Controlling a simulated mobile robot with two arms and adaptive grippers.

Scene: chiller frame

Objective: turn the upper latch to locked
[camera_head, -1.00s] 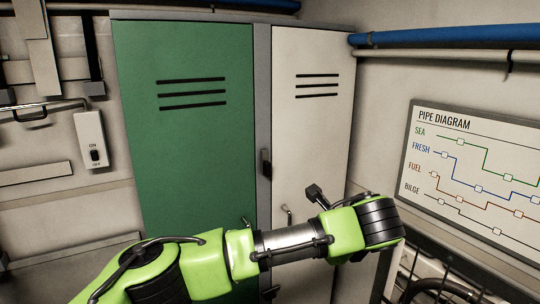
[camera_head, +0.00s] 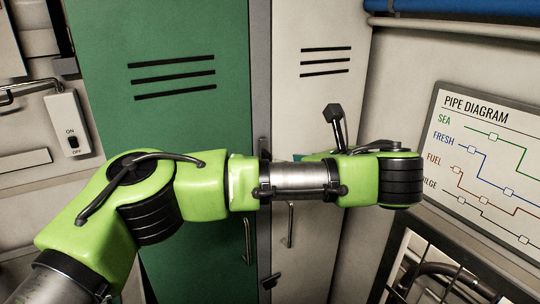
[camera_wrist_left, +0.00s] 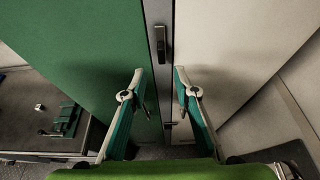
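The upper latch (camera_head: 264,149) is a dark upright piece on the grey post between the green door (camera_head: 165,110) and the white door (camera_head: 312,90). My left arm hides its lower part in the head view. In the left wrist view the upper latch (camera_wrist_left: 160,42) stands upright, beyond the fingertips. My left gripper (camera_wrist_left: 159,73) is open and empty, its two teal fingers spread on either side of the post, apart from the latch. In the head view the arm mostly hides this gripper. A lower latch (camera_head: 271,281) sits further down the post. My right gripper is not in view.
Bar handles stand out from the green door (camera_head: 248,240) and the white door (camera_head: 290,225). A pipe diagram board (camera_head: 490,150) hangs on the right wall above a black-framed rack (camera_head: 440,265). An on/off switch (camera_head: 68,125) is on the left wall.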

